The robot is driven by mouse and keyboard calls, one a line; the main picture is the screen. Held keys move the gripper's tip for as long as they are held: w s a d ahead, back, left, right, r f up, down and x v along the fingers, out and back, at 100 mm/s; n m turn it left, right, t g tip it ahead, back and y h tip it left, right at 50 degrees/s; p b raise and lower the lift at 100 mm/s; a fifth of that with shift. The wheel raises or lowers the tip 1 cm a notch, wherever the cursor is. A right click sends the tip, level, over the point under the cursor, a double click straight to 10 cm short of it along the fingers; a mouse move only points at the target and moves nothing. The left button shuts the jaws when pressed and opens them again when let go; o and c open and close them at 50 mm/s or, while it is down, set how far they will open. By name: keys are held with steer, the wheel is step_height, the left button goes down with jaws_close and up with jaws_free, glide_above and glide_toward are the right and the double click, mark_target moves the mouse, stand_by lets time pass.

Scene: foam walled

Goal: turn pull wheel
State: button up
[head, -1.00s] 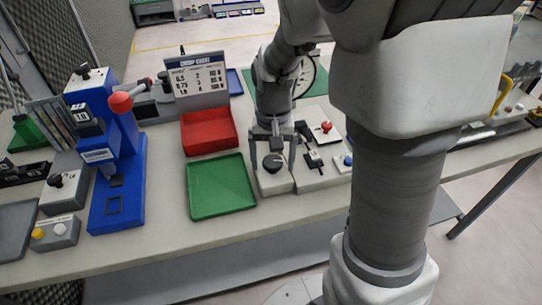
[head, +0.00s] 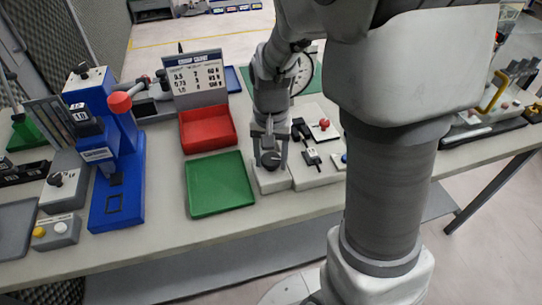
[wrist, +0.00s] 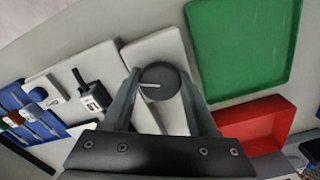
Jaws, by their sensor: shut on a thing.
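A round dark knob with a light pointer line, which I take as the wheel (wrist: 160,79), sits on a pale grey block (wrist: 158,48) in the wrist view. In the head view the wheel (head: 270,161) is at the front left of the grey panel, partly covered by my fingers. My gripper (wrist: 158,86) has one finger on each side of the wheel and is shut on it. In the head view my gripper (head: 270,153) points down at the wheel.
A green tray (head: 220,187) and a red tray (head: 208,130) lie just left of the block. A blue press (head: 118,185) stands farther left.

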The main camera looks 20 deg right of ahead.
mark_target(271, 159)
steer(key=o, duration=1.4)
steer(key=shift+c, duration=0.2)
step_height(271, 159, up, 18)
steer(key=p, duration=0.3)
steer(key=shift+f, duration=0.25)
steer(key=shift+p, duration=0.3)
steer(key=s+r+n+t+p, duration=0.1)
steer(key=s+r+n+t, duration=0.1)
steer(key=s, duration=0.5)
steer(key=s+r+n+t+p, duration=0.2)
steer(key=s+r+n+t, duration=0.1)
steer(key=s, duration=0.3)
steer(key=shift+s+d+r+t, duration=0.15)
steer(key=shift+s+r+t, duration=0.15)
steer(key=shift+s+r, duration=0.1)
